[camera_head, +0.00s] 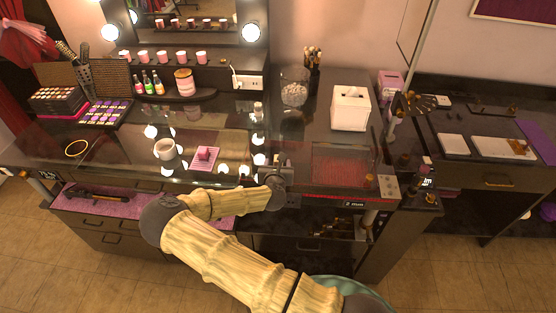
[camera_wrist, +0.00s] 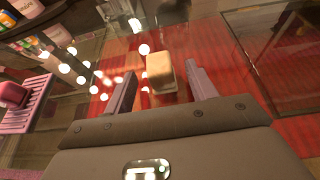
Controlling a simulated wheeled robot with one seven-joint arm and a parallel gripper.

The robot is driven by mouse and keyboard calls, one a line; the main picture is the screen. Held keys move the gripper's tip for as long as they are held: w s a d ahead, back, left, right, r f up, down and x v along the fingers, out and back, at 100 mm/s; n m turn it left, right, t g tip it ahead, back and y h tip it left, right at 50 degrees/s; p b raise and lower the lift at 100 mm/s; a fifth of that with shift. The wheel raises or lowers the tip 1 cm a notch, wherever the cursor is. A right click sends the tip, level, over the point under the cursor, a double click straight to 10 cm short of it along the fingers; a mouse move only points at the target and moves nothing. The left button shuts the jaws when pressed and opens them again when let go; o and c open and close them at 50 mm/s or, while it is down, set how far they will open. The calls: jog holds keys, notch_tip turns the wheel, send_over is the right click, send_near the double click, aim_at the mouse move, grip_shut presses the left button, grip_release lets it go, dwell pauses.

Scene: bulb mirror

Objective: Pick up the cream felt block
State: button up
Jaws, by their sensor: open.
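The cream felt block (camera_wrist: 160,70) stands on the glass counter top in the wrist view, a small pale tan block with rounded edges. My gripper (camera_wrist: 161,80) is open, with one finger to the left of the block and one to the right. A gap shows on each side, and the block appears between the fingers or just beyond their tips; I cannot tell the exact depth. In the head view my gripper (camera_head: 281,162) is over the front middle of the glass counter, and I cannot make out the block there.
A white tissue box (camera_head: 350,108) and a glass jar of pale balls (camera_head: 294,88) stand behind to the right. Reflections of mirror bulbs dot the glass.

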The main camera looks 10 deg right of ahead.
jog(key=shift+x, duration=1.35)
jog(key=shift+s+f, duration=0.1)
jog(key=c, duration=1.1)
jog(key=shift+o, duration=0.2)
notch_tip(320, 180, up, 10)
jog(key=shift+r+b, duration=0.1)
jog(key=shift+b, duration=0.9)
